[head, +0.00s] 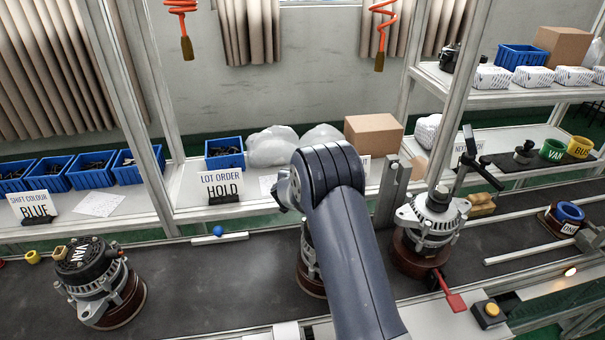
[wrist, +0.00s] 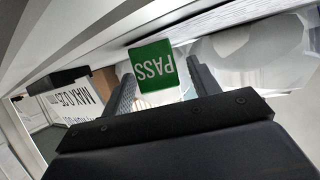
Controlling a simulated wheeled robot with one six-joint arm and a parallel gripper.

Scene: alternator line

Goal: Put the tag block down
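A green tag block (wrist: 154,66) marked PASS shows between the two fingers of my gripper (wrist: 159,68) in the wrist view. Its lettering is upside down there. In the head view my arm's dark link hides the gripper and the block. Nothing under the block shows clearly in the wrist view.
An alternator (head: 92,275) marked VAN stands left on the dark conveyor (head: 205,277), another (head: 431,220) to the right, and one partly behind my arm. Behind are the LOT ORDER HOLD sign (head: 222,186), a blue bin (head: 224,148), bags (head: 271,146) and a cardboard box (head: 373,134).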

